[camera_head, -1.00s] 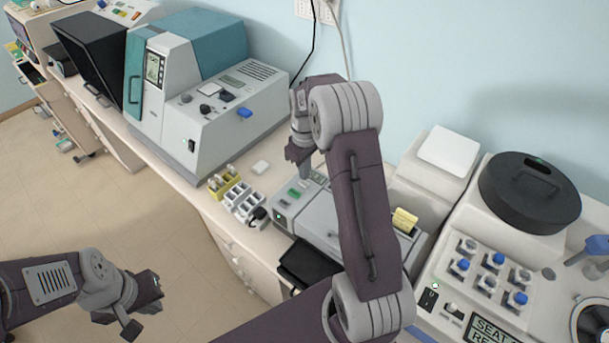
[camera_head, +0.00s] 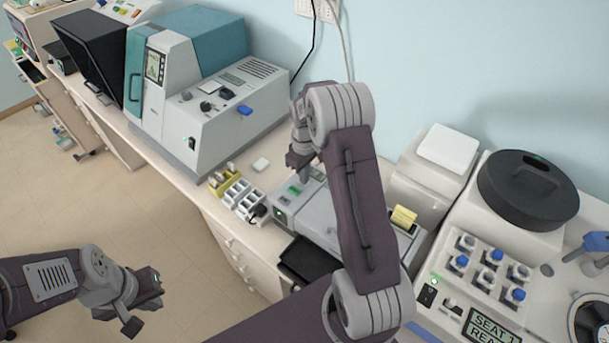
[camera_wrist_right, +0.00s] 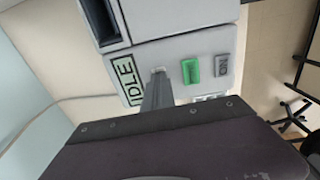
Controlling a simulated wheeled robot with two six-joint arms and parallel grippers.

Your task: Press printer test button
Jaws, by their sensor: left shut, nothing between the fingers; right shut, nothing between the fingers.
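The printer (camera_head: 320,222) is a grey box on the bench in the middle of the head view, partly hidden behind my right arm. Its top panel has a green button (camera_wrist_right: 191,70), a display reading IDLE (camera_wrist_right: 126,80) and a dark switch (camera_wrist_right: 222,65). My right gripper (camera_head: 305,174) is shut and empty, pointing down over this panel. In the right wrist view its fingertip (camera_wrist_right: 158,76) lies between the display and the green button; I cannot tell whether it touches the panel. My left gripper (camera_head: 158,284) is shut and empty above the floor, far from the printer.
A yellow rack (camera_head: 222,181) and a white rack (camera_head: 243,200) stand left of the printer, near a large grey and teal machine (camera_head: 215,115). A black tray (camera_head: 308,262) juts from the printer's front. A device with blue-topped knobs (camera_head: 463,262) stands at right.

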